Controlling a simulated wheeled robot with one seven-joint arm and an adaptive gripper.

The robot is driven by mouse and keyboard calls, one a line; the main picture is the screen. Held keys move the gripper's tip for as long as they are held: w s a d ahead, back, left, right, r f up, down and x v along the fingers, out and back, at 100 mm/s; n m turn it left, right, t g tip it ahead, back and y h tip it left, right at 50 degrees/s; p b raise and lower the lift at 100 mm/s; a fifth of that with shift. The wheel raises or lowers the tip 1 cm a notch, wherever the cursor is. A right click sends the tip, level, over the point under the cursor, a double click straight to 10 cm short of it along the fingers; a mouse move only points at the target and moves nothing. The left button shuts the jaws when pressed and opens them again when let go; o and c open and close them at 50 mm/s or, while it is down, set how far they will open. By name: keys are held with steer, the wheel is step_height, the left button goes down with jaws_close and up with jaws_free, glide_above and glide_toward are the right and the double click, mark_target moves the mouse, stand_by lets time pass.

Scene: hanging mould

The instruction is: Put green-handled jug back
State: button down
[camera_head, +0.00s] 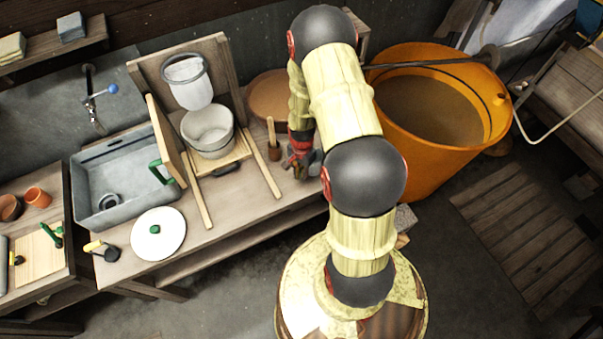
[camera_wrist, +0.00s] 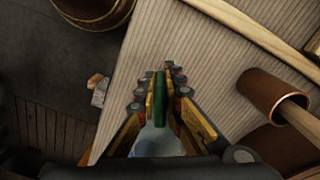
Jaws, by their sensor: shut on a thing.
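My gripper (camera_wrist: 158,92) is shut on the green handle (camera_wrist: 160,98) of the jug in the wrist view. The pale grey body of the jug (camera_wrist: 156,145) shows between the fingers, partly hidden by them and by the wrist. The wooden bench top lies behind it in that view, near the bench's edge. In the head view my gripper (camera_head: 300,160) is over the right end of the bench (camera_head: 240,203). There the jug is mostly hidden by my arm, and I cannot tell whether it touches the bench.
A terracotta cup (camera_wrist: 276,92) with a wooden handle stands near my gripper. A brown bowl (camera_head: 268,97), a pale pot (camera_head: 208,128), a white disc (camera_head: 158,236) with a green knob and a grey sink (camera_head: 118,190) are on the bench. A big orange tub (camera_head: 475,160) stands right.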

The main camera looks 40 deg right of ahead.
steer(key=shift+f, duration=0.2)
steer(key=c, duration=2)
jaws_free()
steer(key=shift+o, duration=0.4)
